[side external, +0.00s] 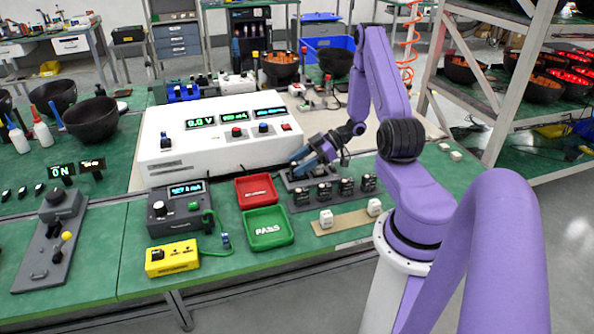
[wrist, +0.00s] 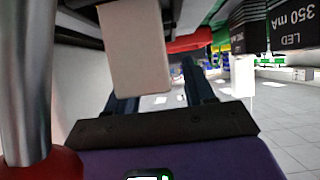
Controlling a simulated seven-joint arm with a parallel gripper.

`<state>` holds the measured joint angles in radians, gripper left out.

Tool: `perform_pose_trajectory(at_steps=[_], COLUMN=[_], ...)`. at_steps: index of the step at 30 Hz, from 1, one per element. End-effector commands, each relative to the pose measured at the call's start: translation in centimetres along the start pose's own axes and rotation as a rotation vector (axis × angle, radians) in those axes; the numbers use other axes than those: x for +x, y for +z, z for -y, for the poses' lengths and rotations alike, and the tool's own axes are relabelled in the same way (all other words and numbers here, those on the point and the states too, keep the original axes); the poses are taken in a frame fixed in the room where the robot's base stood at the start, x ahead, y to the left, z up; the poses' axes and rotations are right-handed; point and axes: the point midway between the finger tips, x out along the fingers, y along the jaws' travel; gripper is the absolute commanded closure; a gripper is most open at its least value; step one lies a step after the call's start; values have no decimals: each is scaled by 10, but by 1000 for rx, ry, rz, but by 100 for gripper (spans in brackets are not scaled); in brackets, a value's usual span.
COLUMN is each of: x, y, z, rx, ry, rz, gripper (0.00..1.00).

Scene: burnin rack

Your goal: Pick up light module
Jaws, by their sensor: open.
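My gripper (side external: 303,160) is tilted down at a dark grey fixture (side external: 290,183) just behind a row of black modules. In the wrist view my gripper (wrist: 160,100) has its two dark fingers apart. A pale beige block (wrist: 138,45) shows in front of and between them; I cannot tell whether it touches either finger, or whether it is a light module. Two small white cubes (side external: 326,218) (side external: 374,206), possibly light modules, rest on a tan strip (side external: 348,221) at the bench front. The black modules (side external: 346,186) stand in a row; one in the wrist view reads "LED 350 mA" (wrist: 285,28).
A white instrument console (side external: 222,140) stands left of my gripper. A red tray (side external: 257,190) and a green PASS tray (side external: 267,228) lie in front of it. A small dark meter (side external: 178,208) and a yellow box (side external: 172,258) are further left. More small white blocks (side external: 450,151) lie at right.

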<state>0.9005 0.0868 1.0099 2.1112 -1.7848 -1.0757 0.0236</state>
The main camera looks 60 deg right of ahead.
Motion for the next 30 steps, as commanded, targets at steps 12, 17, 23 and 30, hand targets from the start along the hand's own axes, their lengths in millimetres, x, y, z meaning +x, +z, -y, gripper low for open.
perform_pose_trajectory(at_steps=[12, 17, 23, 30], x=[12, 12, 12, 9], y=[0, 0, 0, -5], z=[0, 0, 0, -1], rx=[0, 0, 0, -3], ry=[1, 1, 1, 2], rz=[1, 1, 0, 1], gripper=[57, 100, 100, 100])
